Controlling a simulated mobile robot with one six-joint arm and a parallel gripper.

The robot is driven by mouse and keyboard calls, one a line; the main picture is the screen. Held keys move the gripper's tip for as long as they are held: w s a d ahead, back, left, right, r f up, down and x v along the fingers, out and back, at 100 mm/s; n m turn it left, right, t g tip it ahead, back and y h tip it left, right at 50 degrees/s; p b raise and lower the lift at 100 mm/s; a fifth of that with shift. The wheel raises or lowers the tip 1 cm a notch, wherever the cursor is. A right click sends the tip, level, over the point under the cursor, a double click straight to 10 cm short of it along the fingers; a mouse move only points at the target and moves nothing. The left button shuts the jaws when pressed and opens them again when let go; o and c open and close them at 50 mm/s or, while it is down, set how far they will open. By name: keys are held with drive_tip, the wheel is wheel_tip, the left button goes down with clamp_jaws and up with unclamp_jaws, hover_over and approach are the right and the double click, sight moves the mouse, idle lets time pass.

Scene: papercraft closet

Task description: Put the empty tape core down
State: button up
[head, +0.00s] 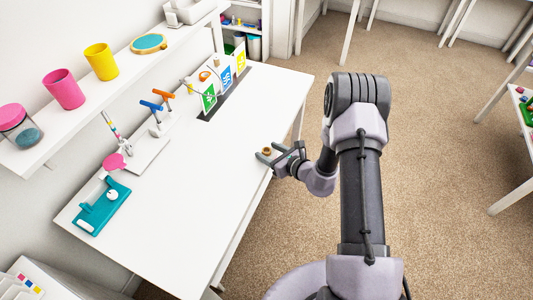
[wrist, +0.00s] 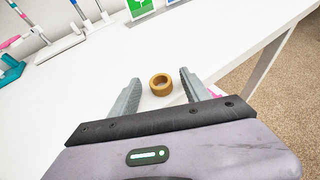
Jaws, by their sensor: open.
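The empty tape core (head: 267,150) is a small brown ring near the right edge of the white table. It also shows in the wrist view (wrist: 161,84), upright with its hole facing up, between the two fingers and apart from both. My gripper (head: 268,153) is open around the core, low over the table's edge; in the wrist view its grey fingers (wrist: 158,90) point forward on either side of the ring. The core appears to rest on the tabletop (head: 190,190).
A teal tool (head: 103,207) stands at the table's left front. Orange and blue handled tools (head: 157,115) stand along the back. Cards in green, blue and yellow (head: 226,78) stand at the far end. A shelf (head: 100,95) with cups hangs above. The table's middle is clear.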

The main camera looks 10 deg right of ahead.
sight(270, 157)
clamp_jaws()
drive_tip(key=shift+r, duration=0.15)
drive_tip(key=shift+r+p, duration=0.3)
drive_tip(key=shift+r, duration=0.05)
drive_tip(key=r, duration=0.1)
drive_tip(key=r+p, duration=0.1)
drive_tip(key=r, duration=0.1)
drive_tip(key=shift+s, duration=0.35)
drive_tip(key=s+r+p, duration=0.1)
drive_tip(key=s+p, duration=0.1)
drive_tip(key=s, duration=1.3)
drive_tip(key=shift+s+a, duration=0.15)
